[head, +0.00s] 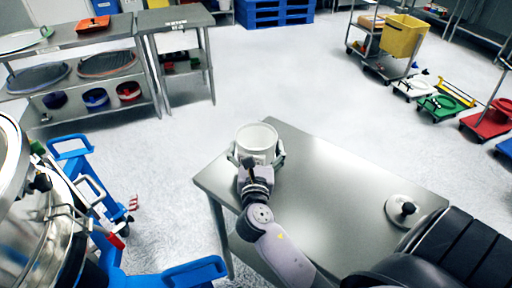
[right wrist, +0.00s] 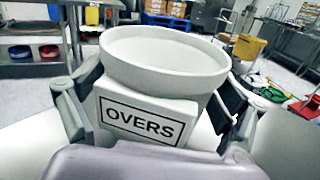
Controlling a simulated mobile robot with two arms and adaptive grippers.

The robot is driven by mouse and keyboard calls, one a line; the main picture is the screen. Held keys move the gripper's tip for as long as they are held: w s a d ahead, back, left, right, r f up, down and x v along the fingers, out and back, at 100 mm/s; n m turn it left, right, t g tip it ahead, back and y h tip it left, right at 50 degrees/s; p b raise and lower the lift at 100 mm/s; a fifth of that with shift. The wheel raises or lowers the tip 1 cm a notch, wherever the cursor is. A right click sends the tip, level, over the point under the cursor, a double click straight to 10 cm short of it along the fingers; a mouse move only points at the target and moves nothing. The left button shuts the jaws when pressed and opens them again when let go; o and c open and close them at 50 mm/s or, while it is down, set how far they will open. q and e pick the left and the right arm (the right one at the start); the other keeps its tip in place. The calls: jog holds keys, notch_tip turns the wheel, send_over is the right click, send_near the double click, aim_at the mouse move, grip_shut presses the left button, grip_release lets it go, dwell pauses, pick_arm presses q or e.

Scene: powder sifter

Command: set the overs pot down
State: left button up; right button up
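The overs pot (head: 257,143) is a white round pot at the left far part of the steel table (head: 350,185) in the head view. Its "OVERS" label faces the camera in the right wrist view (right wrist: 155,75). My right gripper (head: 258,160) has a finger on each side of the pot and is shut on it. The pot looks upright. Whether its base touches the table top is hidden by the gripper. A pale round lid with a black knob (head: 404,209) lies on the table's right part. My left gripper is not in view.
The sifter machine (head: 30,215) and a blue wheeled frame (head: 95,190) stand on the left. Shelving (head: 80,75) is at the far left. A yellow bin (head: 402,36) stands on a cart at the far right. The middle of the table top is bare.

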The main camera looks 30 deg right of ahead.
jog(key=shift+o, duration=0.5)
jog(key=shift+r, duration=0.1)
jog(key=shift+s+a, duration=0.15)
jog(key=b+v, duration=0.1)
jog(key=v, duration=0.9)
jog(key=shift+s+a, duration=0.2)
jog(key=shift+s, duration=0.05)
jog(key=shift+s+a+r, duration=0.1)
jog(key=shift+s+a, duration=0.2)
jog(key=shift+s, duration=0.15)
